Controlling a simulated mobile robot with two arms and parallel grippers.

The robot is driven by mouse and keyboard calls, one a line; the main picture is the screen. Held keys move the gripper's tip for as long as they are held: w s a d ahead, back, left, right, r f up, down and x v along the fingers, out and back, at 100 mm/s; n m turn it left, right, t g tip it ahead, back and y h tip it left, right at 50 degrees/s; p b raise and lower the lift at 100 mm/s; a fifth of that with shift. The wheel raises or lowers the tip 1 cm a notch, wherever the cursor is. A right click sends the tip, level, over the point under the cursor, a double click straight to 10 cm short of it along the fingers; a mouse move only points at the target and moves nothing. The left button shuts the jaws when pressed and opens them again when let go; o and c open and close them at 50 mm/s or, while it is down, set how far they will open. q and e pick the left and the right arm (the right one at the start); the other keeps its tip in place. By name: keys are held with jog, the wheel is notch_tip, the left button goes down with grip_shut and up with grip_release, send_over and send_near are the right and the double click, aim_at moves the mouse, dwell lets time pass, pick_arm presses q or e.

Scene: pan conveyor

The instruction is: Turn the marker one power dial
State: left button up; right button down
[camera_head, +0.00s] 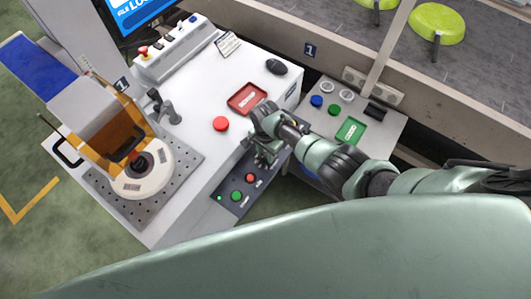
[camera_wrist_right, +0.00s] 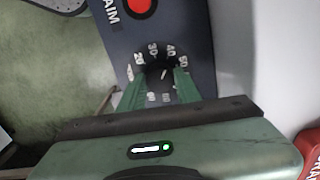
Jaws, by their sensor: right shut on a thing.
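My right gripper (camera_head: 264,158) reaches in from the right over the front edge of the white machine table. In the right wrist view the two green fingers (camera_wrist_right: 159,86) are closed on the black power dial (camera_wrist_right: 158,70), one on each side. White numbers such as 20, 30, 40 and 50 ring the dial. The dial sits on a dark control panel (camera_wrist_right: 185,25), which also shows in the head view (camera_head: 229,203). The exact pointer setting cannot be read. My left gripper is not in view.
The panel carries a red button (camera_head: 249,177) and a green button (camera_head: 236,195) close to the gripper. A side table holds a green tray (camera_head: 350,130).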

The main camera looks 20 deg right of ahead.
aim_at(266, 155)
jog(key=shift+w, duration=0.1)
jog(key=c, duration=1)
grip_release()
jog(key=shift+r, duration=0.6)
notch_tip(266, 155, up, 7)
jog(key=shift+d+f+p, duration=0.1)
jog(key=shift+f+p, duration=0.05)
jog(key=shift+p, duration=0.55)
